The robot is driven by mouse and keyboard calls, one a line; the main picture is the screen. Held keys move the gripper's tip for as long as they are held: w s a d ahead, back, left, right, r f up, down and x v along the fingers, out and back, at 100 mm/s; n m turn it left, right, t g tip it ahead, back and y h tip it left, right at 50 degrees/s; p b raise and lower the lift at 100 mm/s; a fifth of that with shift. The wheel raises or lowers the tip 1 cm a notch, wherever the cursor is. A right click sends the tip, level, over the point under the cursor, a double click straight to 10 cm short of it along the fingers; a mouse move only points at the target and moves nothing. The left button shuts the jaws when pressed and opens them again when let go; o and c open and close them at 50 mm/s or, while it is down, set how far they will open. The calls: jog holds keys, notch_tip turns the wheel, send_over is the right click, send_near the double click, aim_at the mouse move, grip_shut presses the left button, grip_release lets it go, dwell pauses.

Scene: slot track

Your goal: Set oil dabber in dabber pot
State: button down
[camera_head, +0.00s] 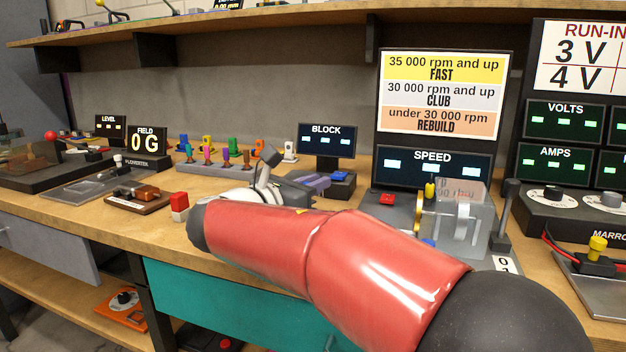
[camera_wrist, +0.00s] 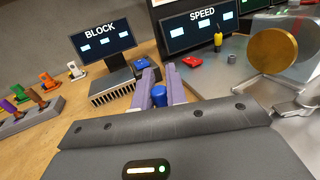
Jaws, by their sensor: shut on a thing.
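My gripper (camera_wrist: 160,82) has its two pale purple fingers closed around a small blue cylinder (camera_wrist: 159,96), held near the finger roots. Its lower part is hidden, and I cannot tell for sure that it is the oil dabber. In the head view my gripper (camera_head: 315,183) is small, beyond my red arm, over the bench near the block display. A slim yellow piece with a thin dark tip (camera_wrist: 217,41) stands upright on the speed stand. A small grey cylinder (camera_wrist: 232,58) sits beside it. I cannot tell which thing is the dabber pot.
The block display (camera_head: 327,140) and its ribbed block (camera_wrist: 112,88) stand just beyond my fingers. The speed stand (camera_head: 433,165) with a brass disc (camera_wrist: 273,50) and red button (camera_wrist: 192,62) is to the right. A rack of coloured pieces (camera_head: 214,167) is to the left.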

jog(key=shift+f, duration=0.2)
dwell(0.6)
jog(key=c, duration=1.3)
grip_release()
jog(key=shift+c, duration=0.2)
jog(key=shift+a, duration=0.1)
